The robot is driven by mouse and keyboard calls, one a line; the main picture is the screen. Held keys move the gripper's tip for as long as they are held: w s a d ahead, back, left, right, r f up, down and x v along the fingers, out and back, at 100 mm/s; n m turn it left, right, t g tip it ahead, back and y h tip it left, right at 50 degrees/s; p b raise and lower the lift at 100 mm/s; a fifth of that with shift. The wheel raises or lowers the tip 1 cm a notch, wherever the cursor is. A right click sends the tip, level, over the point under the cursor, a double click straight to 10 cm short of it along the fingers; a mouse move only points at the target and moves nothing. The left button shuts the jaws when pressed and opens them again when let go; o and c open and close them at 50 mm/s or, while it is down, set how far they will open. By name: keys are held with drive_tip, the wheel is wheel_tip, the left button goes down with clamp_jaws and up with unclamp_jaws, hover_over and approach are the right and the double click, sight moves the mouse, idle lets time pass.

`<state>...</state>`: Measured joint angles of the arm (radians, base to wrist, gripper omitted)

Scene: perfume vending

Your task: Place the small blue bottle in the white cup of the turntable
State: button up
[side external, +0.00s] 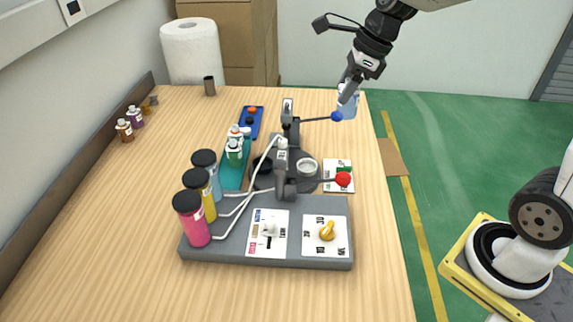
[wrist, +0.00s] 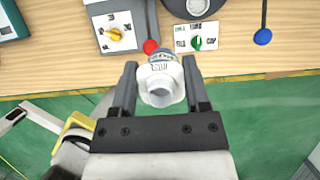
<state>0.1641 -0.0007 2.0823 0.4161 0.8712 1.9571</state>
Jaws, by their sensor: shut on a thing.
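My gripper (side external: 352,84) is shut on the small blue bottle (side external: 347,108) and holds it up at the table's far right edge. In the wrist view the bottle (wrist: 161,82) sits between my two fingers (wrist: 161,84), its white top facing the camera and a label band on its side. The white cup (side external: 307,167) sits on the dark round turntable (side external: 287,184) of the grey machine, nearer the camera than the bottle. In the wrist view the cup (wrist: 198,7) shows partly at the top edge.
Levers with a blue ball (side external: 337,117) and a red ball (side external: 343,179) stick out to the right of the machine. Pink (side external: 191,219), yellow and blue containers stand at its left. A teal tray (side external: 234,172) holds small bottles. A paper roll (side external: 191,52) stands at the back.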

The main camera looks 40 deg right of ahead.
sight(357, 99)
drive_tip(key=shift+s+d+f, duration=0.2)
drive_tip(key=shift+s+d, duration=0.05)
drive_tip(key=shift+s, duration=0.45)
drive_tip(key=shift+s+d+f, duration=0.2)
drive_tip(key=shift+s, duration=0.5)
wheel_tip(357, 99, down, 10)
drive_tip(key=shift+w+f, duration=0.15)
drive_tip(key=shift+w, duration=0.05)
drive_tip(key=w+f, duration=0.9)
drive_tip(key=w, duration=0.4)
drive_tip(key=shift+w+d, duration=0.15)
drive_tip(key=shift+d, duration=0.05)
drive_tip(key=shift+f, duration=0.2)
